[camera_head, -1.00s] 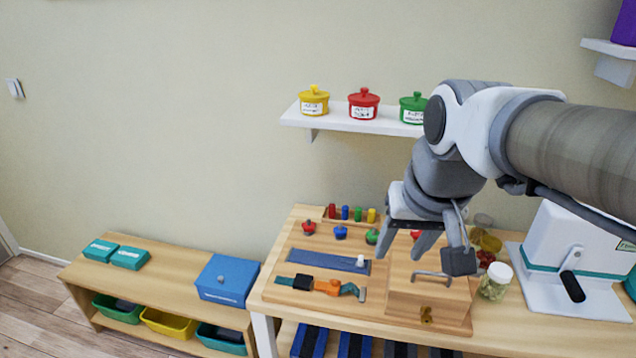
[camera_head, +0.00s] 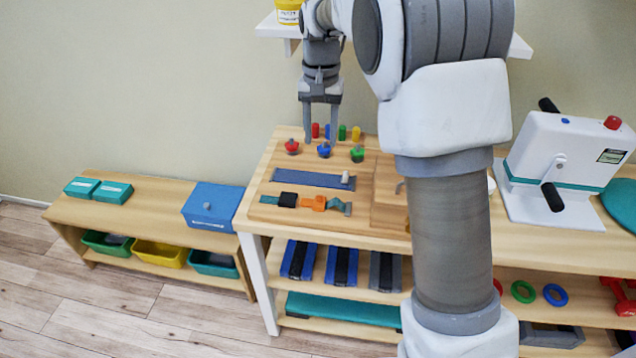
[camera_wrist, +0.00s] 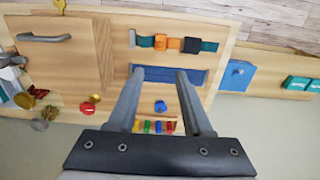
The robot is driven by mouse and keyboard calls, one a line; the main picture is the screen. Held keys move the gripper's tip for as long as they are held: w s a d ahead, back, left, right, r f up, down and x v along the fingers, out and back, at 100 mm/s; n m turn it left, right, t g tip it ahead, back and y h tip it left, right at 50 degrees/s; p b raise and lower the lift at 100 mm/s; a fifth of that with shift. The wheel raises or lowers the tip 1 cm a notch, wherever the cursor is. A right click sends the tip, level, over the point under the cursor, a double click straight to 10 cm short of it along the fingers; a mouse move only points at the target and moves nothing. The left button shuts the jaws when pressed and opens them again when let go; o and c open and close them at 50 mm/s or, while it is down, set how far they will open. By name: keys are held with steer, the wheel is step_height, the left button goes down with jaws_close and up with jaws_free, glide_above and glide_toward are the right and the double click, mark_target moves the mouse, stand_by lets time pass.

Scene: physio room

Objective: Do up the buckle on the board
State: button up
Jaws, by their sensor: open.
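The wooden board (camera_head: 264,211) lies on the table. A buckle strap runs along its front edge: an orange buckle part (camera_head: 313,202) sits beside a black part (camera_head: 288,199), with teal webbing (camera_head: 336,205) at the ends. In the wrist view the orange part (camera_wrist: 174,43) and the black part (camera_wrist: 191,45) lie side by side on the teal strap; I cannot tell if they are joined. My gripper (camera_head: 321,140) is open and empty above the back of the board, near the blue knob (camera_head: 324,150). It also shows in the wrist view (camera_wrist: 160,75), apart from the strap.
A blue strip (camera_head: 308,179) with a white peg lies behind the buckle. Red (camera_head: 292,146) and green (camera_head: 357,153) knobs and several coloured pegs stand at the back. A blue box (camera_head: 211,206) is on the lower bench at left. A white cranked machine (camera_head: 570,165) stands at right.

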mark_target(320, 195)
step_height(320, 195, down, 18)
steer(key=b, duration=0.2)
steer(key=shift+r+b, duration=0.25)
steer(key=shift+b, duration=0.05)
steer(key=shift+c, duration=0.3)
jaws_close()
stand_by(1.0)
